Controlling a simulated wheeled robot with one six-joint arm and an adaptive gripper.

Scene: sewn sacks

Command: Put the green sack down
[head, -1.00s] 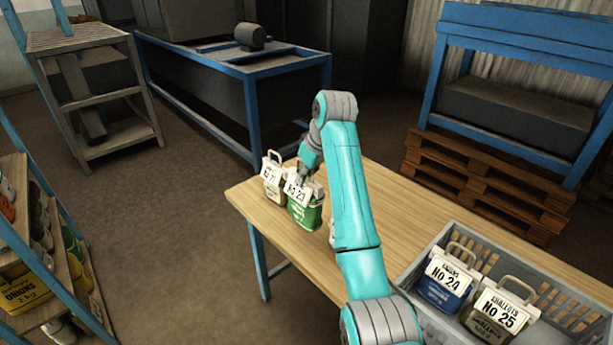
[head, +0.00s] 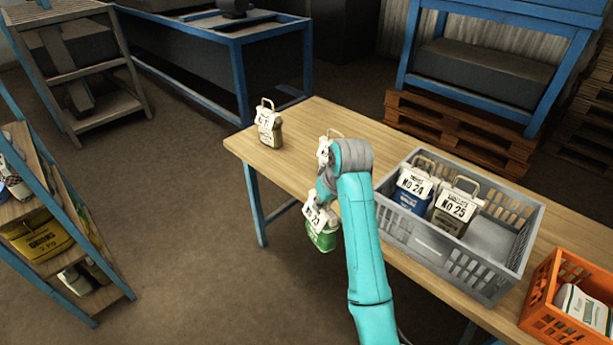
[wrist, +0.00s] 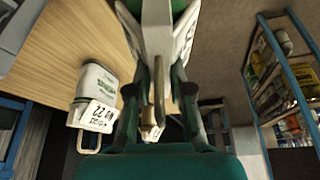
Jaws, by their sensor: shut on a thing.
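The green sack (head: 325,238) has a white label reading No 23. In the head view it hangs from my gripper (head: 321,199) by the table's near edge, apparently in the air beyond it. In the wrist view my gripper (wrist: 159,92) is shut on the sack's handle, and the sack (wrist: 178,6) is cut off at the top. My arm hides part of the sack in the head view. The wooden table (head: 297,152) lies behind it.
A tan sack (head: 268,128) stands at the table's far left end. Sack No 22 (wrist: 97,90) stands on the table, partly behind my arm. A grey crate (head: 465,262) holds sacks No 24 and No 25, with room at its right. An orange crate (head: 536,300) stands farther right.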

